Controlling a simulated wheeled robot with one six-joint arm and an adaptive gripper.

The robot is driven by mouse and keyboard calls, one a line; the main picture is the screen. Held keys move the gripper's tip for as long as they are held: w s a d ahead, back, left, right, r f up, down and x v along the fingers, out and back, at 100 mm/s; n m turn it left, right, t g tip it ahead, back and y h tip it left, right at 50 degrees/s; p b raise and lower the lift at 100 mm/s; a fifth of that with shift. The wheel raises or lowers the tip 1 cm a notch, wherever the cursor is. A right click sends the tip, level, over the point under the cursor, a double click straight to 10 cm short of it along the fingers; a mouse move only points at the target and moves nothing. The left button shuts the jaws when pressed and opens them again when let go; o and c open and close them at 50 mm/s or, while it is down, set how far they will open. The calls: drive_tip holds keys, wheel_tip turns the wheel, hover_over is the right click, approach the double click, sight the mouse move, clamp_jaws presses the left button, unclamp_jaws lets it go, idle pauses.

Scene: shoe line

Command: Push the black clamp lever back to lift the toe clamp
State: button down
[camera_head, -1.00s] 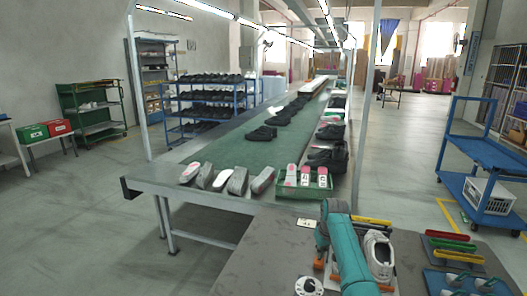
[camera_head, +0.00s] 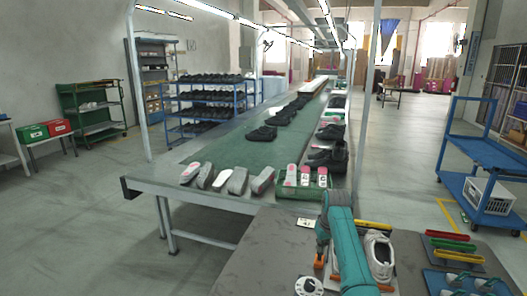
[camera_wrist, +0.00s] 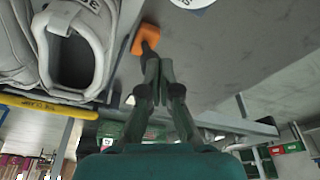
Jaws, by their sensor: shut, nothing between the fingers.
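In the wrist view my gripper (camera_wrist: 158,68) is shut and empty, its fingertips close together. Just beyond the tips is an orange block (camera_wrist: 145,38) with a short dark piece on it, which looks like the black clamp lever (camera_wrist: 149,46). I cannot tell whether the fingertips touch it. A light grey shoe (camera_wrist: 105,22) lies to the left of the fingers, its opening facing me. It also shows in the head view (camera_head: 380,256), right of my teal arm. I cannot make out the toe clamp.
A yellow bar (camera_wrist: 45,107) runs below the shoe in the wrist view. A white round piece (camera_head: 309,287) lies left of my arm. The dark tabletop (camera_head: 268,255) is clear on the left.

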drive_tip(key=shift+r, duration=2.65)
